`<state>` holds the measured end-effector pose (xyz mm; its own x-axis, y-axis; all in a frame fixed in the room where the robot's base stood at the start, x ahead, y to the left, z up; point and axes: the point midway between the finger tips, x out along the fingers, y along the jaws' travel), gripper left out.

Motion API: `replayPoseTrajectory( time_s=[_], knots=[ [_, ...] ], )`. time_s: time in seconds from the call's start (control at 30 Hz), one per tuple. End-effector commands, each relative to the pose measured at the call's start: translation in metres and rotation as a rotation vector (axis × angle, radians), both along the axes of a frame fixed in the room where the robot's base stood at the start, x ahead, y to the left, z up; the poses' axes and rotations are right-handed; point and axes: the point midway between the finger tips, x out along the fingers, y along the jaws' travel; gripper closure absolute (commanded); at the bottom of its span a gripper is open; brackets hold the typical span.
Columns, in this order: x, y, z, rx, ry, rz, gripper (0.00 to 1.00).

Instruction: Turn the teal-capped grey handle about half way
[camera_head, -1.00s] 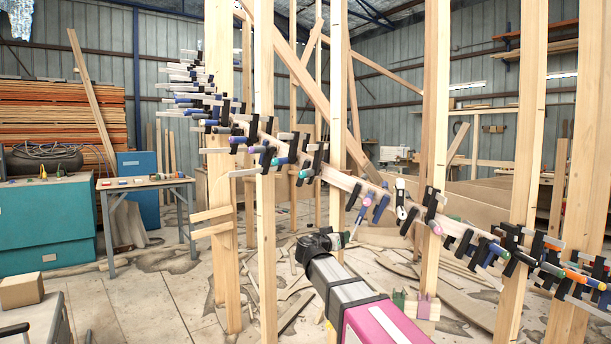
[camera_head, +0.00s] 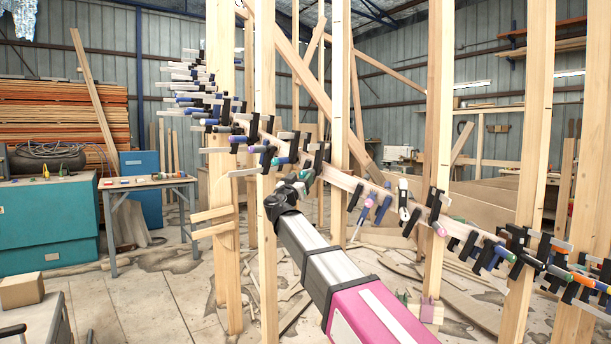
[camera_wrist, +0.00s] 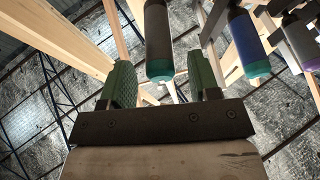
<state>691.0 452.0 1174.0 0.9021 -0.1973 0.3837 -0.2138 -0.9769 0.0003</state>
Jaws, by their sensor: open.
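The grey handle (camera_wrist: 158,38) with a teal cap (camera_wrist: 160,72) hangs in the upper middle of the wrist view. My gripper (camera_wrist: 161,72) is open, its two green-padded fingers apart to the left and right of the capped end. A gap shows between each finger and the handle, and nothing is gripped. In the head view, my gripper (camera_head: 297,183) is at the clamp row, left of centre. There it partly hides the handles near it, and I cannot tell for sure which is the grey one.
A blue handle (camera_wrist: 247,42), also teal-capped, hangs close to the right of my gripper. Many clamps line the curved wooden stringer (camera_head: 345,181). Upright posts (camera_head: 266,120) stand near my arm. A work table (camera_head: 148,183) is farther left.

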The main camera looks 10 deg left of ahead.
Motion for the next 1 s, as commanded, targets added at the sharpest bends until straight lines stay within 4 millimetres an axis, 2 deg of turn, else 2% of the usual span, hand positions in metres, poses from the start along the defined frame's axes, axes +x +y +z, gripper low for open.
replayPoseTrajectory(
  time_s=[0.03,0.23,0.67,0.8,0.83,1.0],
  knots=[
    [0.010,-0.001,0.004,0.001,0.000,-0.002,0.44],
    [0.030,-0.006,0.013,0.001,0.001,-0.001,0.44],
    [0.036,-0.008,0.015,0.000,0.001,0.000,0.44],
    [0.035,-0.008,0.015,0.000,0.001,0.000,0.90],
    [0.035,-0.008,0.015,0.000,0.001,0.000,0.94],
    [0.035,-0.008,0.015,-0.002,0.001,-0.001,0.93]
  ],
)
